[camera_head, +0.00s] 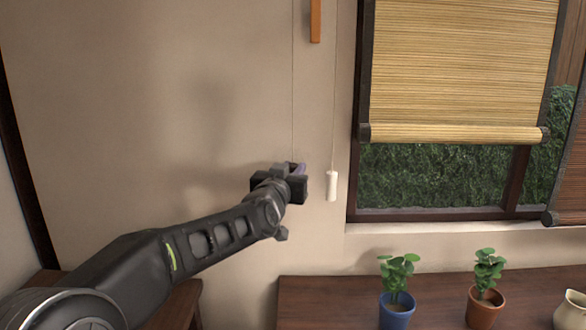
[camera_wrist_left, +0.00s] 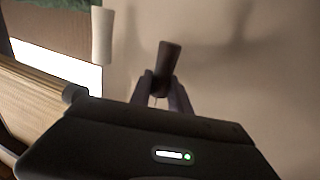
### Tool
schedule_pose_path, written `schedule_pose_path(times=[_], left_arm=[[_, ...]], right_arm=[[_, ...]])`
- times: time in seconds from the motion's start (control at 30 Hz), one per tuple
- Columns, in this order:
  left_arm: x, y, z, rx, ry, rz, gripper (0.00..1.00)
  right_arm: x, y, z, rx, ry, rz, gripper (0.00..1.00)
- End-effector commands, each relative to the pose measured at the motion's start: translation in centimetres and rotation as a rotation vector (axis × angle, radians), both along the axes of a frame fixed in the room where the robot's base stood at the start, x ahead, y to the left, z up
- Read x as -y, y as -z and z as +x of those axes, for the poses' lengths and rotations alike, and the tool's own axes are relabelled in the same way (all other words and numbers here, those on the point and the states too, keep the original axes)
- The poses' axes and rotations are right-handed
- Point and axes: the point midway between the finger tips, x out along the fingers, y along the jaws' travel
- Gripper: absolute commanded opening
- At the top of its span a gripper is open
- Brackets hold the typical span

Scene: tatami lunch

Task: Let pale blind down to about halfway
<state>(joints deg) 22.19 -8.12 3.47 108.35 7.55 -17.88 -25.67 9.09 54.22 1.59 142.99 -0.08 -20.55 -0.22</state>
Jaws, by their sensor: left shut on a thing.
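The pale blind (camera_head: 455,65) hangs in the window, its top out of view. Its rolled lower edge (camera_head: 455,133) is above the sill, with a strip of hedge showing below. My left gripper (camera_head: 298,172) is at the wall left of the window, shut on a dark brown cord pull (camera_wrist_left: 169,60), which shows between its fingers (camera_wrist_left: 161,85) in the left wrist view. A thin cord (camera_head: 292,80) runs up from there. A white cord pull (camera_head: 332,186) hangs free just right of the gripper; it also shows in the left wrist view (camera_wrist_left: 102,35). My right gripper is not in view.
A darker blind (camera_head: 574,160) is at the right edge. Below the window, a wooden surface (camera_head: 325,300) holds a blue-potted plant (camera_head: 397,310), a terracotta-potted plant (camera_head: 484,307) and a cream jug (camera_head: 572,312). An orange-brown wooden piece (camera_head: 315,20) is on the wall above.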

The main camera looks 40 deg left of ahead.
Motion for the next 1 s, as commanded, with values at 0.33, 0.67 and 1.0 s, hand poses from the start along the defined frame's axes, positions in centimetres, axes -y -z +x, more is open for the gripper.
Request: schedule_pose_path(times=[0.33, 0.67, 1.0], left_arm=[[0.01, 1.09, 0.02, -0.003, 0.001, -0.001, 0.0], [0.0, 1.03, 0.01, -0.002, 0.0, -0.001, 0.38], [0.02, 0.98, -0.03, -0.001, 0.0, 0.0, 0.45]], right_arm=[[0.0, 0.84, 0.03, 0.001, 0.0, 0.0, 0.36], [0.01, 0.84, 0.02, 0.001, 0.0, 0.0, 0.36], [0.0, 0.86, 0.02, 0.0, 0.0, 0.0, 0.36]])
